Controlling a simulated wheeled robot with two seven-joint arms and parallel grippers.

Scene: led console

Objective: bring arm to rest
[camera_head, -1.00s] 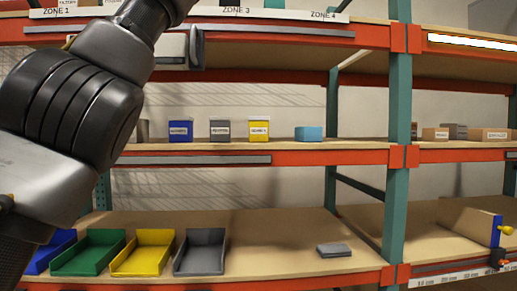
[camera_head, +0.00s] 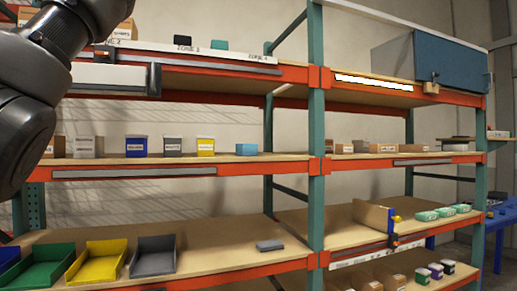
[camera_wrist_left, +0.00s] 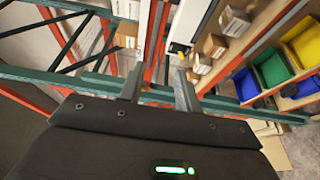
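My left arm (camera_head: 25,100) shows in the head view as dark rounded links at the upper left, in front of the shelf rack. Its gripper is outside that view. In the left wrist view my left gripper (camera_wrist_left: 160,88) has its two grey fingers apart with nothing held between them. The gripper body below them carries a green lit strip. Beyond the fingers are rack beams and uprights, which look apart from the fingers, though the exact gap cannot be told. My right arm and right gripper are in neither view.
The rack (camera_head: 317,150) has orange beams and teal uprights. A white box (camera_head: 108,76) hangs at the upper beam near my arm. Green (camera_head: 40,268), yellow (camera_head: 97,262) and grey (camera_head: 154,257) bins stand low left. A blue cabinet (camera_head: 450,62) is upper right.

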